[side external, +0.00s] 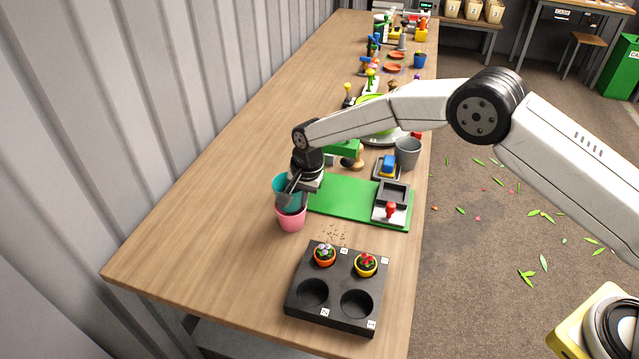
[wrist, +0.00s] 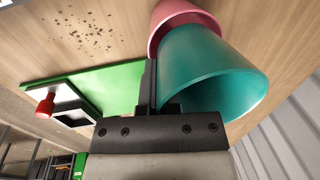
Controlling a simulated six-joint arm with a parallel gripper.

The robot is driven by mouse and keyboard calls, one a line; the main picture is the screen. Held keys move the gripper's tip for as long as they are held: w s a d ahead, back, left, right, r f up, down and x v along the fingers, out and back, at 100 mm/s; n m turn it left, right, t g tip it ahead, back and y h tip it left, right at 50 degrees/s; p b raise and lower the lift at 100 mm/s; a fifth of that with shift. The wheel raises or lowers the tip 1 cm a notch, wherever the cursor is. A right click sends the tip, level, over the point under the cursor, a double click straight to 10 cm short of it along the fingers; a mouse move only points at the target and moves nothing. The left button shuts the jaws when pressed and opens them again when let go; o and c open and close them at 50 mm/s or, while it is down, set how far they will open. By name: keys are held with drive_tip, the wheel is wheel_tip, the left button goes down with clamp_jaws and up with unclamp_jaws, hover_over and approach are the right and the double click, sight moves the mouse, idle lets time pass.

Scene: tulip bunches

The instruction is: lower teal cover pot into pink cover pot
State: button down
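The teal cover pot (side external: 281,184) is at the pink cover pot (side external: 291,221), its upper part above the pink rim and slightly to the left. It looks a little tilted. My gripper (side external: 291,197) reaches down at the teal pot's right side. In the wrist view my gripper (wrist: 156,88) has one dark finger outside the teal pot's wall and a bit of the other inside, so it appears shut on that wall. The teal pot (wrist: 212,72) hides part of the pink pot (wrist: 178,14). How deep it sits inside cannot be told.
A green mat (side external: 340,198) with a red-knobbed stamp tray (side external: 391,213) lies to the right. A black planter block (side external: 337,290) holding two small potted plants stands in front. Crumbs of soil (side external: 334,234) lie between. A corrugated wall runs along the left; the front-left tabletop is clear.

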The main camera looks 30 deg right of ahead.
drive_tip(key=shift+f, duration=0.6)
drive_tip(key=shift+r, duration=0.2)
idle(0.5)
drive_tip(key=c, duration=0.7)
unclamp_jaws()
drive_tip(key=shift+c, duration=0.2)
drive_tip(key=shift+r, duration=0.1)
wheel_tip(320, 180, up, 8)
drive_tip(key=shift+s+d+f, duration=0.25)
drive_tip(key=shift+s+d, duration=0.15)
